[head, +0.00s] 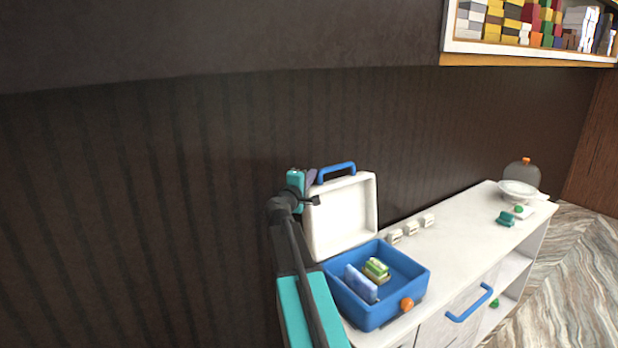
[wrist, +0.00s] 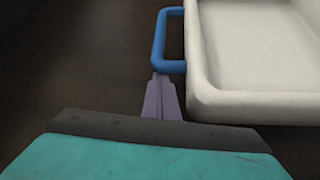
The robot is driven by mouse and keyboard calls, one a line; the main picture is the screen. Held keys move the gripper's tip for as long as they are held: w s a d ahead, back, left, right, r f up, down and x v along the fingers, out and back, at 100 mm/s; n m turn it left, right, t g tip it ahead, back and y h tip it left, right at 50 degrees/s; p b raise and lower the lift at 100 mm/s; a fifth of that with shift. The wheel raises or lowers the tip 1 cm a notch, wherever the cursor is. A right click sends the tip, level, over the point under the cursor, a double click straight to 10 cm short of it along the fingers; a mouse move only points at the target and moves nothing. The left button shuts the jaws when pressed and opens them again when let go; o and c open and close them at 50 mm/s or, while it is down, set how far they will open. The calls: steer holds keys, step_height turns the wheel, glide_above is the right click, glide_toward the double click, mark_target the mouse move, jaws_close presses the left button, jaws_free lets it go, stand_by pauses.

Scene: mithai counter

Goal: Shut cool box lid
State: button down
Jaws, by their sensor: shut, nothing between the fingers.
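The cool box (head: 352,311) is a blue tub on the white counter, with a small orange knob (head: 407,304) on its front. Its white lid (head: 341,217) stands open, roughly upright at the back, with a blue handle (head: 336,172) on its top edge. The lid's pale inner side (wrist: 262,50) and blue handle (wrist: 160,42) also show in the wrist view. My gripper (head: 310,178) is at the lid's upper left, beside the handle. In the wrist view its purple-grey fingers (wrist: 158,82) are shut and empty, with tips close to the handle; I cannot tell whether they touch.
A blue packet (head: 361,283) and a green-and-yellow box (head: 377,268) lie inside the tub. Several small white blocks (head: 411,228) stand behind it. A dark ribbed wall (head: 150,200) rises close behind the lid.

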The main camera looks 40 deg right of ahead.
steer(key=shift+s+f+b, duration=0.1)
steer(key=shift+s+b, duration=0.2)
steer(key=shift+b, duration=0.2)
